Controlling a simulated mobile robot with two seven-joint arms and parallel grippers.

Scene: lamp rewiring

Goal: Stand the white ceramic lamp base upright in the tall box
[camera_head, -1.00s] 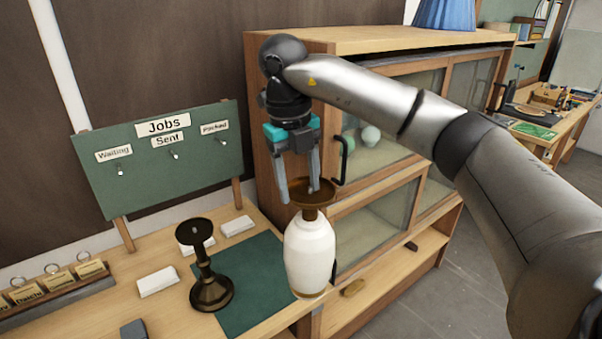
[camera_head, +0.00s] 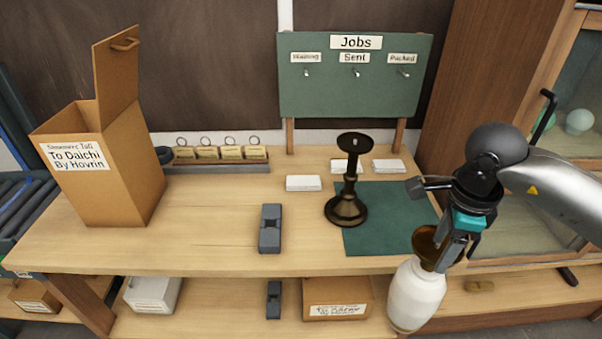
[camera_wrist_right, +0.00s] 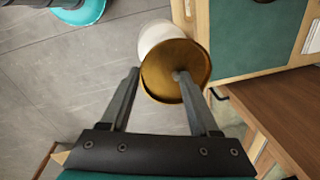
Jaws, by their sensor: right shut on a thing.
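The white ceramic lamp base (camera_head: 415,296) hangs roughly upright, slightly tilted, in front of the bench's right front edge. My right gripper (camera_head: 441,262) is shut on its brown top, from above. In the right wrist view the brass-coloured top disc (camera_wrist_right: 172,72) sits between the fingertips (camera_wrist_right: 160,75), with part of the white body (camera_wrist_right: 155,35) behind it. The tall cardboard box (camera_head: 110,160) stands at the bench's left end with its flap raised; its label reads "To Daichi By Hovrin". Its inside is mostly hidden. My left gripper is not in view.
A dark metal lamp stand (camera_head: 347,195) stands by the green mat (camera_head: 385,235). A grey block (camera_head: 270,229) lies mid-bench. A tag rack (camera_head: 215,167) and the Jobs board (camera_head: 350,85) are at the back. The bench is clear between box and grey block.

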